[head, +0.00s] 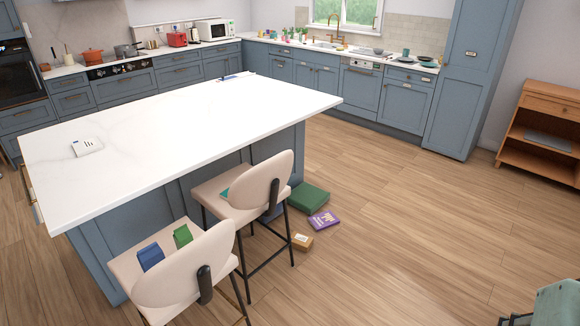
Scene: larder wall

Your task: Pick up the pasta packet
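No label that reads as pasta can be made out, so I cannot tell which item is the pasta packet. A blue packet (150,256) and a green packet (182,236) stand side by side on the seat of the near cream stool (187,270). A purple packet with pale lettering (323,221) lies on the floor right of the stools. A small brown box with a pale label (302,242) is on the floor beside it. My gripper's fingers are not seen; only what looks like part of my arm shows at the bottom right corner.
The white-topped island (190,120) stands behind the stools, with a white item (87,147) on it. The far stool (250,190) partly hides a teal item (224,193). A green box (308,197) lies by the island. The wooden floor (420,220) at right is clear.

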